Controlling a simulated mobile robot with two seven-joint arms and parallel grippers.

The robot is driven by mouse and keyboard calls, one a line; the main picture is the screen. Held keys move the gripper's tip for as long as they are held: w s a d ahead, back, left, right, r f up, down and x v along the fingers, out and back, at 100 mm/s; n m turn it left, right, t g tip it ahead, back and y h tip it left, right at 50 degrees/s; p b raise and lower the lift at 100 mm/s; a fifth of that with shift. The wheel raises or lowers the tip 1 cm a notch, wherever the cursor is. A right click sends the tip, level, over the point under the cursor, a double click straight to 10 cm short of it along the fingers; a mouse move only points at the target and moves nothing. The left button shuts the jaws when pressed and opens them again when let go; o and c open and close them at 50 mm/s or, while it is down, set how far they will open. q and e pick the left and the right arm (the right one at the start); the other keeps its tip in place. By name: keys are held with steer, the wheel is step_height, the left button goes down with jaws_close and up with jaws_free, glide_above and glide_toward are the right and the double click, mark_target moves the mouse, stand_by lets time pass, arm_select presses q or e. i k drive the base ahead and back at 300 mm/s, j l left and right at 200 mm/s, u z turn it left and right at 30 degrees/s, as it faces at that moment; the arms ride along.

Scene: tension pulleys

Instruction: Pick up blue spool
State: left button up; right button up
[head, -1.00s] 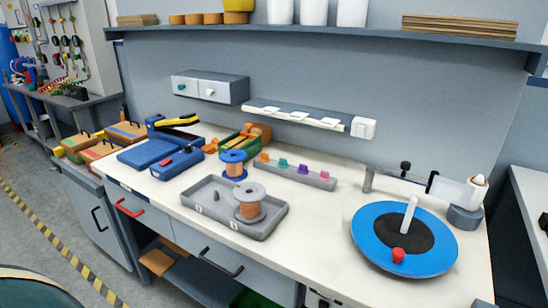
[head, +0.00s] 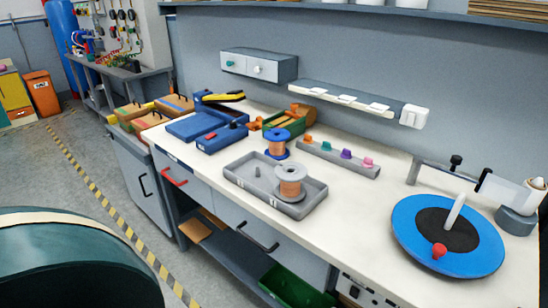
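The blue spool (head: 277,136) stands upright on the white workbench (head: 352,212), just behind the grey tray. It has blue flanges and copper-coloured wire wound around its middle. A second spool, grey with copper wire (head: 290,182), stands in the right part of the grey tray (head: 247,187). A short grey peg (head: 257,171) rises in the tray's left part. Neither of my grippers shows in the head view.
A blue device (head: 222,136) lies left of the blue spool, and a rack with coloured pegs (head: 338,158) lies to its right. A blue disc turntable (head: 470,256) is at the right. A dark green rounded object (head: 75,262) fills the lower left. Bare bench lies right of the tray.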

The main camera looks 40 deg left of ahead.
mark_target(276, 138)
steer(key=j+z, duration=0.45)
steer(key=j, duration=1.45)
